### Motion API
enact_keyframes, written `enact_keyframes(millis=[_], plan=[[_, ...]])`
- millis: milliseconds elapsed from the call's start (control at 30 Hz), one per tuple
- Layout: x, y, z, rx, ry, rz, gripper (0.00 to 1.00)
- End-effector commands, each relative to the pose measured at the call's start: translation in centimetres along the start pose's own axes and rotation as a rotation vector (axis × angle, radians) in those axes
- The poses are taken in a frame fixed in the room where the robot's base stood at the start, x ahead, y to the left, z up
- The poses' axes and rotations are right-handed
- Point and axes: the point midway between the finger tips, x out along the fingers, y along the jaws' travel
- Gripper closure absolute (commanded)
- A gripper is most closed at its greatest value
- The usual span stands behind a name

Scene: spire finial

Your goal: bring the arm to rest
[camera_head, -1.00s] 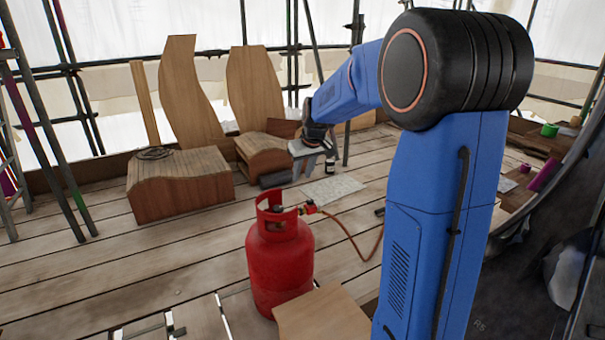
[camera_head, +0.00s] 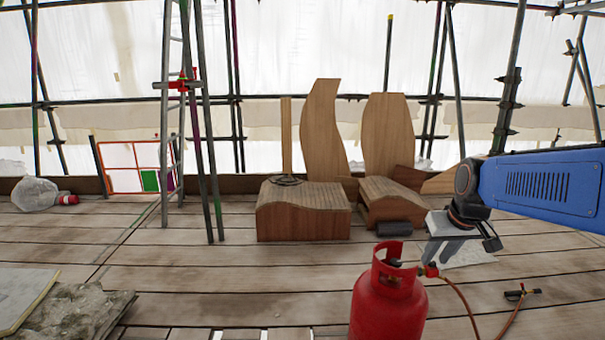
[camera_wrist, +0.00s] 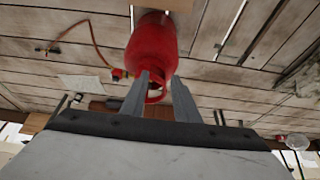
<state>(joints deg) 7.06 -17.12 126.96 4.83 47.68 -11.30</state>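My blue arm (camera_head: 545,188) reaches in from the right edge of the head view. My gripper (camera_head: 441,248) hangs at its end with grey fingers pointing down, in front of the wooden pieces and just above and right of the red gas cylinder in the picture. In the wrist view my gripper (camera_wrist: 161,77) shows two grey fingers spread apart with nothing held between them. The red gas cylinder (camera_wrist: 152,45) lies beyond the fingertips there, and its collar shows through the gap. I cannot tell the exact distance between them.
The gas cylinder (camera_head: 390,300) stands on the plank floor with a hose to a torch (camera_head: 522,293). Curved wooden blocks (camera_head: 303,222) and tall boards stand behind. Scaffold poles (camera_head: 207,150) and a framed panel (camera_head: 140,167) are left. Stone slabs (camera_head: 70,312) lie front left. Middle planks are clear.

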Motion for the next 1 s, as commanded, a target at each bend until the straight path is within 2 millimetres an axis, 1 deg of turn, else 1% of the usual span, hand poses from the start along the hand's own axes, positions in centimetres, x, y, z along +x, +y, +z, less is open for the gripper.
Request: enact_keyframes(millis=[33, 100, 267, 300, 400, 600, 700, 800, 900, 1000], plan=[[-0.8, -0.6, 1.5, -0.001, 0.005, 0.000, 0.72], [-1.7, -1.3, 3.6, 0.000, 0.006, 0.001, 0.72], [-3.2, -2.6, 8.3, 0.004, 0.009, 0.004, 0.72], [-3.5, -2.8, 9.5, 0.006, 0.009, 0.004, 0.72], [-4.2, -3.4, 12.4, 0.008, 0.012, 0.007, 0.72], [-4.7, -4.3, 18.1, 0.015, 0.015, 0.010, 0.72], [-4.7, -4.5, 20.1, 0.019, 0.014, 0.013, 0.72], [-4.6, -4.5, 21.4, 0.021, 0.015, 0.014, 0.72], [-4.6, -4.6, 22.1, 0.023, 0.016, 0.015, 0.72], [-4.6, -4.6, 22.2, 0.023, 0.015, 0.015, 0.72]])
